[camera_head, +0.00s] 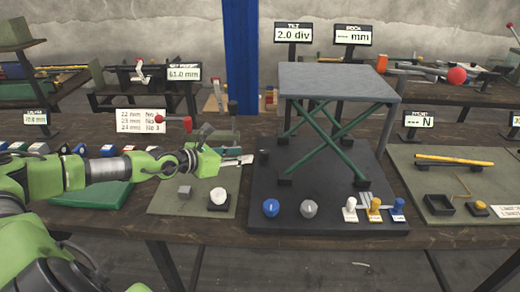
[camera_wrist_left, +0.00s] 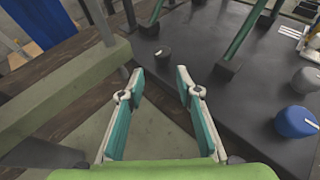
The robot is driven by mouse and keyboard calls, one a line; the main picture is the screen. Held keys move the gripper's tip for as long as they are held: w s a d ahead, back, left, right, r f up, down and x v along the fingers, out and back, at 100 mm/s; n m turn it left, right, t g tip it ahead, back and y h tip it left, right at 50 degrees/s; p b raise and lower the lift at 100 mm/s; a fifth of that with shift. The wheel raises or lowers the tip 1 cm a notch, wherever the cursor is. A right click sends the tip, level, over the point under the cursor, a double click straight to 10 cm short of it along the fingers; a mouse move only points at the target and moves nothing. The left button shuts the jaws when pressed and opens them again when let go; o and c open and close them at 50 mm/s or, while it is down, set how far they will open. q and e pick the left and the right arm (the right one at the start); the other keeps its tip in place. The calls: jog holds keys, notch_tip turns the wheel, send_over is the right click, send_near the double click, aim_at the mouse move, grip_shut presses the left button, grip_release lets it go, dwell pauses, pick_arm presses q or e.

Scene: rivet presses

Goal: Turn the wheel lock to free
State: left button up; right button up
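A lift rig with a grey top (camera_head: 338,80) on green crossed legs stands on a black base plate (camera_head: 325,222). On the plate are a small black knob (camera_head: 263,157) at the left edge, a blue knob (camera_head: 271,208) and a grey knob (camera_head: 309,208). No readable label shows which is the wheel lock. My left gripper (camera_head: 242,160) is just left of the black knob. In the left wrist view my gripper (camera_wrist_left: 160,75) is open and empty, with the black knob (camera_wrist_left: 163,54) just beyond its fingertips, apparently untouched. A white line marks its top. My right gripper is not in view.
White, yellow and blue plungers (camera_head: 374,209) stand at the plate's front right. A mat (camera_head: 165,204) with a white-topped knob (camera_head: 218,197) lies below my left arm. A display reading 2.0 div (camera_head: 293,33) stands behind the rig.

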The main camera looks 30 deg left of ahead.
aim_at(261, 153)
pick_arm(q)
jog(key=x, duration=0.7)
jog(key=shift+w+d+f, duration=0.1)
jog(key=shift+w+d, duration=0.15)
jog(key=shift+d, duration=0.05)
jog(key=shift+w+d+f, duration=0.2)
jog(key=shift+w+f, duration=0.05)
jog(key=shift+w, duration=0.4)
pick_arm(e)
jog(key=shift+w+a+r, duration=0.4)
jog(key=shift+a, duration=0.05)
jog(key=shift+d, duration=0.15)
pick_arm(q)
jog(key=c, duration=0.8)
